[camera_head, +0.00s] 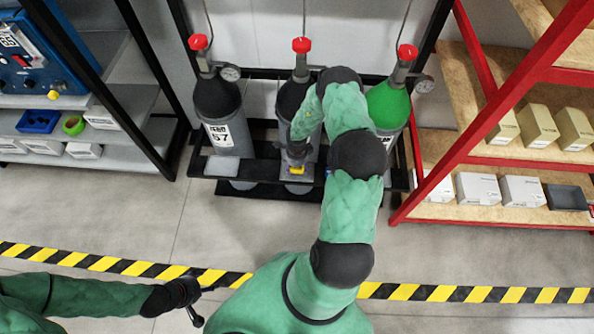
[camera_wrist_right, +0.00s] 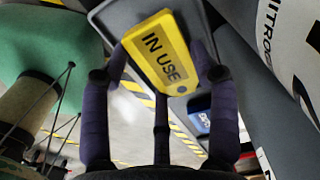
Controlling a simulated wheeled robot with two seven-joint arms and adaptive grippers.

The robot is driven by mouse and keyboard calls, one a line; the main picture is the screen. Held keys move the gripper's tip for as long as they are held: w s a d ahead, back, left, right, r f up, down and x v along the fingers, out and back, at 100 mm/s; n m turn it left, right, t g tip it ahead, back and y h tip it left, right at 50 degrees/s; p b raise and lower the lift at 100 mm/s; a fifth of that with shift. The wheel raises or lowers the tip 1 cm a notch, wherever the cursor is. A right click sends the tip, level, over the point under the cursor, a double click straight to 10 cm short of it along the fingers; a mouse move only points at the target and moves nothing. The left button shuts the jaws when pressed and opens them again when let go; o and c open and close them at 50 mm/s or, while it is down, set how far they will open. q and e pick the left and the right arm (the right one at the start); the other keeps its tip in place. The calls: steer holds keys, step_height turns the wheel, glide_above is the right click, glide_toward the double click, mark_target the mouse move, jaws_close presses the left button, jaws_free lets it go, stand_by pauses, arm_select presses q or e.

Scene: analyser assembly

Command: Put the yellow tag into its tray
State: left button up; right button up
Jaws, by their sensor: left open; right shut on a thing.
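The yellow tag (camera_wrist_right: 160,45), marked "IN USE", sits between the fingers of my right gripper (camera_wrist_right: 163,66) in the wrist view. My right gripper is shut on it. In the head view the tag (camera_head: 297,170) is a small yellow patch below my right gripper (camera_head: 297,154), in front of the middle cylinder. A dark grey tray (camera_wrist_right: 108,13) shows right behind the tag in the wrist view; whether they touch I cannot tell. My left gripper (camera_head: 197,301) is open and empty, low over the floor at the lower left.
A blue tag (camera_wrist_right: 199,123) lies beyond my fingers. Gas cylinders stand in a black rack: a dark one (camera_head: 218,100) left, a green-topped one (camera_head: 390,105) right, partly behind my right arm. A red-framed shelf (camera_head: 480,215) stands right. The floor around the striped tape (camera_head: 130,267) is clear.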

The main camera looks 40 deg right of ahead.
mark_target(297, 169)
steer(key=shift+f, duration=0.8)
steer(key=shift+r, duration=0.1)
steer(key=o, duration=1.1)
step_height(297, 169, up, 12)
steer(key=p, duration=0.5)
steer(key=shift+p, duration=0.35)
steer(key=shift+a, duration=0.1)
